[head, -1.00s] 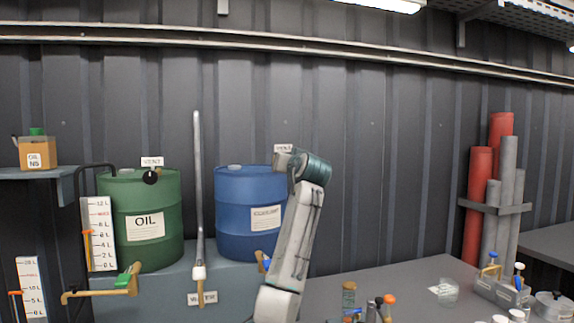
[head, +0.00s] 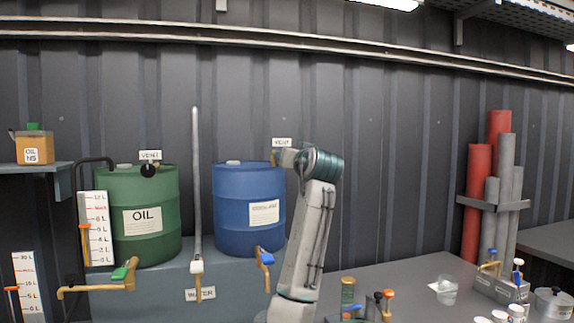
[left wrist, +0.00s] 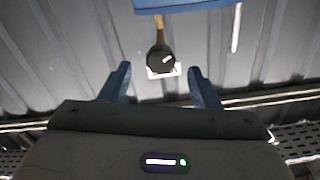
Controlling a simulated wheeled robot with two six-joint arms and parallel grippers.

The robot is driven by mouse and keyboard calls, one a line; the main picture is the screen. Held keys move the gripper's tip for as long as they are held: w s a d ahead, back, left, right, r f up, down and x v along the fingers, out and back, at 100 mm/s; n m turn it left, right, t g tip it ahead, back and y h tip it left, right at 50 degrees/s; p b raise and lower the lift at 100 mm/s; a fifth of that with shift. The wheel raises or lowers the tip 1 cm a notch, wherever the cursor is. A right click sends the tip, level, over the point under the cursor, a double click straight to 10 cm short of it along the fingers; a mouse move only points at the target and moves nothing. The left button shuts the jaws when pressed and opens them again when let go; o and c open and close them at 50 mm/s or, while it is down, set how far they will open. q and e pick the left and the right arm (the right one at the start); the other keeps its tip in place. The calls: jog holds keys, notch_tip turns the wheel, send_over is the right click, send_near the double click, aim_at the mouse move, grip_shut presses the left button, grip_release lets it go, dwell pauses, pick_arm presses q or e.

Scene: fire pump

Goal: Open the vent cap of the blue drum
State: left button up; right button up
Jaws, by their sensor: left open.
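The blue drum (head: 232,225) stands on a grey bench by the wall, beside the green oil drum. Its brass vent pipe (head: 274,157) rises at the drum's right rear, below a "VENT" label (head: 282,143). In the left wrist view, the black round vent cap (left wrist: 161,60) with a pale mark sits at the end of the brass pipe (left wrist: 159,28); the blue drum's edge (left wrist: 190,5) is at the top. My left gripper (left wrist: 161,80) is open and empty, its fingertips spread either side of the cap's line, apart from it. In the head view my wrist hides the cap. My right gripper is out of view.
The green drum (head: 150,238) has its own black vent cap (head: 148,171). A tall grey pipe (head: 196,185) stands between the drums. A blue-handled tap (head: 265,257) is at the blue drum's lower right. Small bottles and a caddy (head: 500,286) are on the right table.

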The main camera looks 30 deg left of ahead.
pick_arm(q)
jog(key=b+v, duration=0.1)
jog(key=v, duration=0.3)
jog(key=shift+s+d, duration=0.3)
jog(key=shift+f, duration=0.15)
